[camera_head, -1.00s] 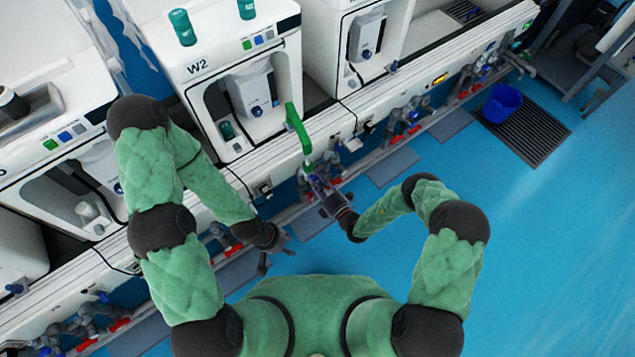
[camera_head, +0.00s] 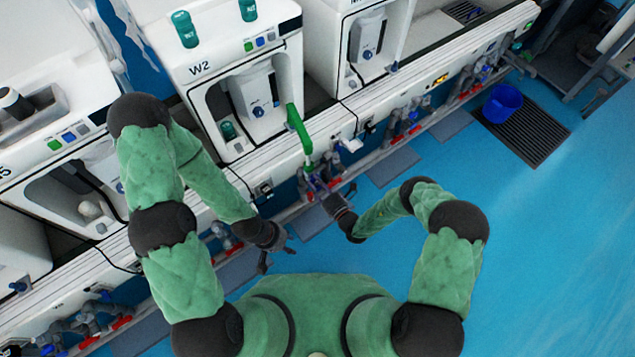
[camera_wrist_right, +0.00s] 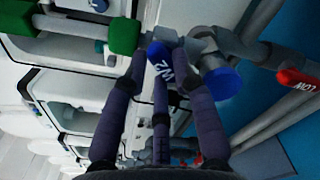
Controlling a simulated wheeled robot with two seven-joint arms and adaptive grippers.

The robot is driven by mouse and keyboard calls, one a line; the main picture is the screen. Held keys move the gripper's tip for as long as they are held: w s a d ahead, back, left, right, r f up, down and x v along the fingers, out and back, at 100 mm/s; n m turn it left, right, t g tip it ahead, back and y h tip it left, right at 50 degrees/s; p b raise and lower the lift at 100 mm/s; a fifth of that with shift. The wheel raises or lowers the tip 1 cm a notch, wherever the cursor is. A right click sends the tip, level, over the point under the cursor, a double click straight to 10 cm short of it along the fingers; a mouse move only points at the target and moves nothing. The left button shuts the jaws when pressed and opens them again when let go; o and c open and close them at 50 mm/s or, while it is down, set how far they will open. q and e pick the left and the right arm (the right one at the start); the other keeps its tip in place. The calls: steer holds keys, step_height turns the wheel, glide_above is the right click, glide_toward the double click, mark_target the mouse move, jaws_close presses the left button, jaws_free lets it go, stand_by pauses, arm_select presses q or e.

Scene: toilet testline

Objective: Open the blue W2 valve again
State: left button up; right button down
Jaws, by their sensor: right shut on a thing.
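The W2 toilet unit (camera_head: 200,68) stands at the upper middle of the head view, with a green pipe (camera_head: 299,130) coming down at its right front corner. The blue W2 valve handle (camera_wrist_right: 160,60) shows in the right wrist view, its label turned in the picture. My right gripper (camera_head: 314,183) is shut on this handle, with fingers on both sides of it. In the head view the handle is mostly hidden by the fingers. My left gripper (camera_head: 278,257) hangs low in front of the pipe rail, empty, with its fingers spread.
A round blue cap (camera_wrist_right: 222,82) on grey pipework sits just right of the handle, and a red lever (camera_wrist_right: 298,82) lies farther right. More valves line the rail (camera_head: 405,130). A blue bucket (camera_head: 502,103) stands on a floor grate.

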steer(key=n, duration=0.4)
steer(key=shift+f, duration=0.15)
steer(key=n, duration=0.4)
steer(key=shift+f+n+p, duration=0.1)
steer(key=shift+n+p, duration=0.2)
steer(key=shift+p, duration=0.05)
steer(key=c, duration=1)
jaws_free()
steer(key=shift+s, duration=0.15)
steer(key=v, duration=1.1)
steer(key=shift+s+d, duration=0.2)
steer(key=shift+s, duration=0.15)
